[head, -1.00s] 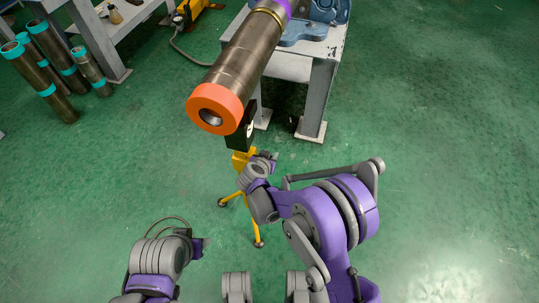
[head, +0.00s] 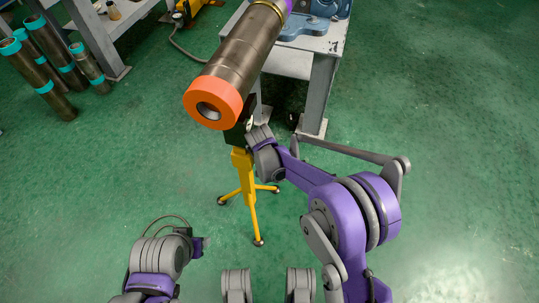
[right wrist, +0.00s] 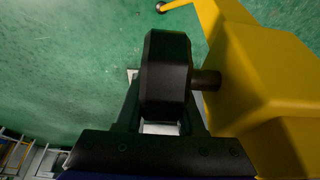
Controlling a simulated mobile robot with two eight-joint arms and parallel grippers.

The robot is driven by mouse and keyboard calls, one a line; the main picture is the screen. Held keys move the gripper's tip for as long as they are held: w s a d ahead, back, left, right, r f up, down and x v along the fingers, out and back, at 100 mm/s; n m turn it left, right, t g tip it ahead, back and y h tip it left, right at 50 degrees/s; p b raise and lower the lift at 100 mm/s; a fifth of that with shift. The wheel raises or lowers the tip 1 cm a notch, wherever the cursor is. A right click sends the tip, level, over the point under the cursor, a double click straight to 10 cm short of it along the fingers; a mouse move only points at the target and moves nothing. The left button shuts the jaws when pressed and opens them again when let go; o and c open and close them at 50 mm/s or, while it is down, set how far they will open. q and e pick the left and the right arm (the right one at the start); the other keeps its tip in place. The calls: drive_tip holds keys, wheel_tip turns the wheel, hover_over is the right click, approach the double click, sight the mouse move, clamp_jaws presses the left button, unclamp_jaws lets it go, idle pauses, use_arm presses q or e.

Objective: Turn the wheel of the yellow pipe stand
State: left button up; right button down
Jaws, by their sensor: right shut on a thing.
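The yellow pipe stand (head: 245,184) stands on the floor on splayed legs in the head view, under the near end of a long pipe (head: 238,60) with an orange collar (head: 213,103). In the right wrist view the stand's yellow body (right wrist: 265,85) fills the right side. A black wheel (right wrist: 166,65) sticks out from it on a short shaft. My right gripper (right wrist: 163,98) is shut on this wheel, a dark finger on either side. In the head view my arm hides the wheel and these fingers. My left gripper (head: 202,246) is low at the left, away from the stand; its fingers are not clear.
A grey workbench (head: 318,75) with a blue vise (head: 310,22) stands behind the stand and bears the pipe's far end. Several pipes with teal bands (head: 50,78) stand at the far left. The green floor is clear to the right and left of the stand.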

idle(0.3)
drive_tip(key=c, duration=0.5)
unclamp_jaws()
drive_tip(key=p+v, duration=0.2)
drive_tip(key=v, duration=0.8)
drive_tip(key=shift+r+p, duration=0.4)
